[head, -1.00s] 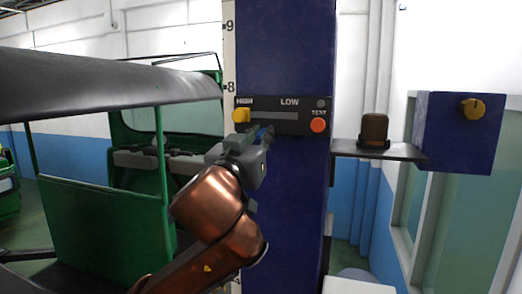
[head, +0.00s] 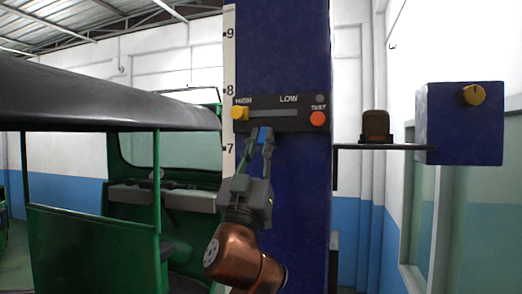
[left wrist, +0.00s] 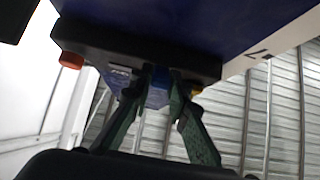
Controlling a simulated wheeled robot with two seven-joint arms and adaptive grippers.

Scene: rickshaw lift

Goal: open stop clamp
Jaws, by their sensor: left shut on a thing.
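A black panel (head: 289,125) on the blue column (head: 300,185) carries the words HIGH, LOW and TEST. A yellow knob (head: 240,113) sits at the HIGH end of its slot, and an orange button (head: 317,118) is under TEST. My left gripper (head: 260,136) is just below the panel, shut on a small blue piece (head: 263,134). The blue piece also shows between the fingers in the left wrist view (left wrist: 158,92). Nothing is labelled stop clamp; I cannot tell whether the blue piece is part of it. My right gripper is not in view.
A green rickshaw (head: 95,225) with a black roof (head: 100,95) stands at left. At right, a shelf (head: 390,146) holds a brown object (head: 376,126), beside a blue box (head: 460,125) with a yellow dial (head: 474,95).

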